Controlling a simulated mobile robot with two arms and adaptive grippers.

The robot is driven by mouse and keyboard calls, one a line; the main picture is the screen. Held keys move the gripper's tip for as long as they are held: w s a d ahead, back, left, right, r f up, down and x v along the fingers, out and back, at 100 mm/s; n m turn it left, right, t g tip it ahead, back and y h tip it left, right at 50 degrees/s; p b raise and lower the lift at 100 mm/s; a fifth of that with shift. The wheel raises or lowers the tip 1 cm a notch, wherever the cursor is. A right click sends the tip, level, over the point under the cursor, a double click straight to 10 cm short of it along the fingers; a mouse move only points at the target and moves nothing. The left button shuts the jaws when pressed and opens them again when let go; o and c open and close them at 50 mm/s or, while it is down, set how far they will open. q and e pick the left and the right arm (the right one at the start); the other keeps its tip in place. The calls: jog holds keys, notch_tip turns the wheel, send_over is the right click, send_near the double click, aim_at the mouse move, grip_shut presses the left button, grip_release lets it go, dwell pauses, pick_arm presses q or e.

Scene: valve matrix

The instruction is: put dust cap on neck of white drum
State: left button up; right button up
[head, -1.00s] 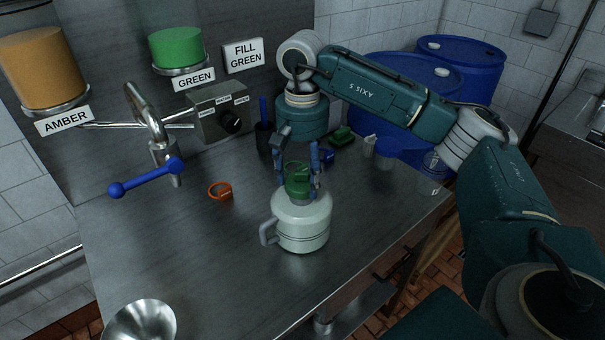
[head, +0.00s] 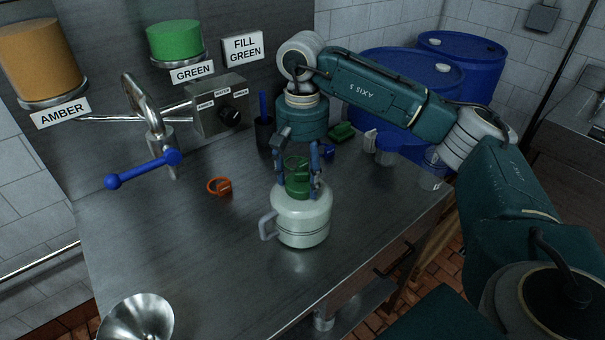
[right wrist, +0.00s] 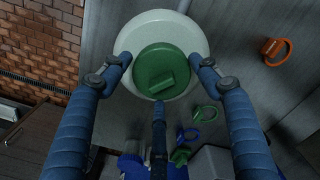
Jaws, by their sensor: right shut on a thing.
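The white drum (head: 302,223) stands upright on the steel bench, with a grey handle on its left side. A green cap (head: 299,183) with a raised grip sits at the drum's top, over the neck, which it hides. My right gripper (head: 298,168) points down from above and is shut on the green cap. In the right wrist view the cap (right wrist: 163,70) lies roughly centred over the white drum (right wrist: 190,28), between my blue fingers (right wrist: 160,78). Whether the cap is fully seated cannot be told. My left gripper is not in view.
An orange ring cap (head: 219,187) lies left of the drum. A blue-handled valve (head: 145,171) and a metal funnel (head: 138,318) are further left. A dark cup (head: 264,138), a green item (head: 341,132) and clear cups (head: 385,151) stand behind. The bench front is clear.

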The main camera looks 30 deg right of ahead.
jog(key=o, duration=0.9)
jog(key=shift+o, duration=0.2)
notch_tip(320, 180, up, 12)
